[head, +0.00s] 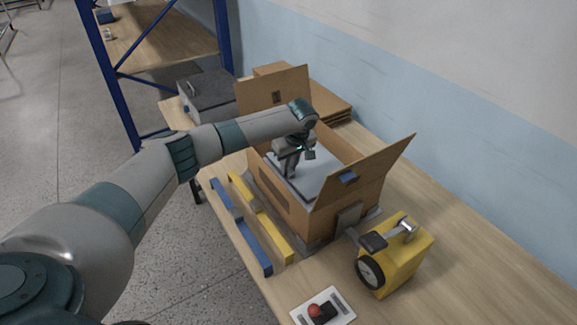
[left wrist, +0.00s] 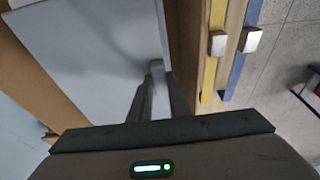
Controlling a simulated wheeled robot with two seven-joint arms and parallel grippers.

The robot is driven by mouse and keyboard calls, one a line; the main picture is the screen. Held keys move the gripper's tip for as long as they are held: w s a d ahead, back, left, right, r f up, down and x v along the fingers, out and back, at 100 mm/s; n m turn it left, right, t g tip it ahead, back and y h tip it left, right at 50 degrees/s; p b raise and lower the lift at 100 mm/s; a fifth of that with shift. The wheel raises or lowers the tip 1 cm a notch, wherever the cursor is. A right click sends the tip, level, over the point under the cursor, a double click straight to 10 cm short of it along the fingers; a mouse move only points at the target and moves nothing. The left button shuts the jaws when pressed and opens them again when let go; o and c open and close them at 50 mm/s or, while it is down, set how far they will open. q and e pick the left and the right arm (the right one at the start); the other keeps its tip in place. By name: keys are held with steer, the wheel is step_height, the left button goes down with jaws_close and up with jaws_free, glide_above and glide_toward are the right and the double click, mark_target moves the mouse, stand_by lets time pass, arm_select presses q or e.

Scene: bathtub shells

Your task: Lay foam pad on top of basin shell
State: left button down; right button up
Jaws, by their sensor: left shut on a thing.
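A pale grey, flat sheet that I take to be the foam pad (head: 322,179) lies inside an open cardboard box (head: 352,208) on the table. It also fills much of the left wrist view (left wrist: 95,50). My left gripper (head: 290,172) reaches down into the box from above, at the pad's left side. In the left wrist view its fingers (left wrist: 158,92) are shut on a pale edge of the pad. I cannot make out the basin shell apart from the pad; whatever lies under the pad is hidden. My right gripper is not in view.
The box flaps (head: 372,166) stand up around the opening. A yellow device with a dial (head: 398,262) stands in front right. Blue (head: 240,225) and yellow (head: 262,216) bars lie left of the box. A grey case (head: 205,98) is behind. The table's right side is clear.

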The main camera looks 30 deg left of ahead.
arm_select(q)
steer(key=shift+f, duration=0.6)
steer(key=c, duration=1.7)
jaws_free()
steer(key=shift+o, duration=0.2)
steer(key=shift+r, duration=0.75)
steer(key=b+v, duration=0.4)
steer(key=v, duration=0.7)
steer(key=shift+r, duration=0.35)
